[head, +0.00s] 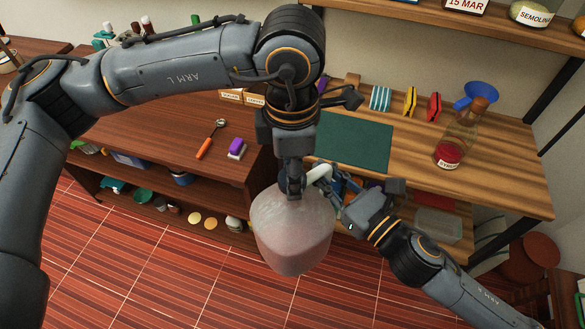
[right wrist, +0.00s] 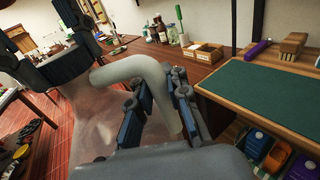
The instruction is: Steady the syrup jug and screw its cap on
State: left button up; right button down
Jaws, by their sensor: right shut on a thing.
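The syrup jug (head: 292,235) is a big translucent jug with pinkish contents, upright at the centre of the head view. Its pale curved handle (right wrist: 145,68) shows large in the right wrist view. My right gripper (head: 333,187) is shut on this handle, with a finger on each side of it in the right wrist view (right wrist: 158,108). My left gripper (head: 295,186) points straight down at the top of the jug. Its fingertips are at the jug's mouth, and whether they are open or shut is unclear. I cannot make out the cap; the left gripper covers the mouth.
A green mat (head: 355,142) lies on the wooden counter behind. A bottle with red contents (head: 455,140), a blue funnel (head: 480,93) and sponges (head: 410,101) stand at the right. An orange-handled tool (head: 208,142) and a purple-white item (head: 237,149) lie on the left counter.

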pick_arm(q)
jog(key=m, duration=0.5)
jog(key=shift+m, duration=0.4)
jog(key=m, duration=0.5)
jog(key=shift+m, duration=0.3)
jog(key=m, duration=0.9)
jog(key=o, duration=1.3)
jog(key=shift+r, duration=2.25)
